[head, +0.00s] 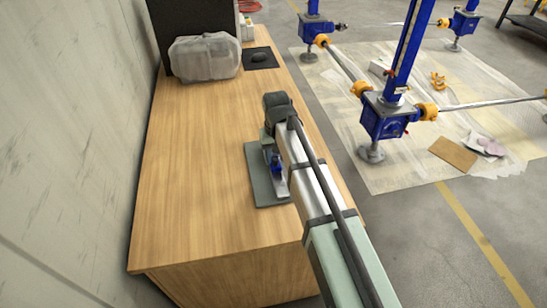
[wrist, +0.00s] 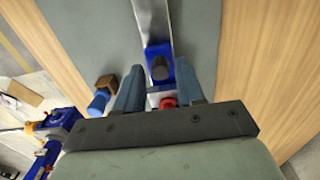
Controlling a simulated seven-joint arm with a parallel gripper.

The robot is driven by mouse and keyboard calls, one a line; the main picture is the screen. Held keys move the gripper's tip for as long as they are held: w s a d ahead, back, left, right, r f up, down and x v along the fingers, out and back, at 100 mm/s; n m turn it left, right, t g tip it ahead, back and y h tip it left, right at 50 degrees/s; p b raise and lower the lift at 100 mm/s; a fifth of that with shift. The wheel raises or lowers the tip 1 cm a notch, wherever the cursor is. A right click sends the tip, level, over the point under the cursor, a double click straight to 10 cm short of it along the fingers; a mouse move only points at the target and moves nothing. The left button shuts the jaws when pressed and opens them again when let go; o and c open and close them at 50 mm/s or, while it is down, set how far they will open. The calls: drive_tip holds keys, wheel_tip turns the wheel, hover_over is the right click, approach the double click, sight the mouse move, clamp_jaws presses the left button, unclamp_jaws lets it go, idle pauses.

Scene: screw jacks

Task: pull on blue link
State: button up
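A blue link (wrist: 152,52) sits on a metal strip (wrist: 153,18) on a grey-green board (wrist: 85,20) in the wrist view. A small red part (wrist: 168,103) is just nearer the wrist. My gripper (wrist: 160,65) has its two blue-grey fingers apart, one on each side of the link. I cannot tell whether either finger touches it. In the head view, the blue link (head: 277,164) shows beside my arm, which hides part of the board (head: 262,190).
A brown block (wrist: 106,82) and a blue cylinder (wrist: 98,104) are left of my fingers. The board lies on a wooden desk (head: 190,180) with clear room at left. Blue screw jacks (head: 385,117) stand on the floor.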

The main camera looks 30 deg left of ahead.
drive_tip(key=shift+r, duration=2.85)
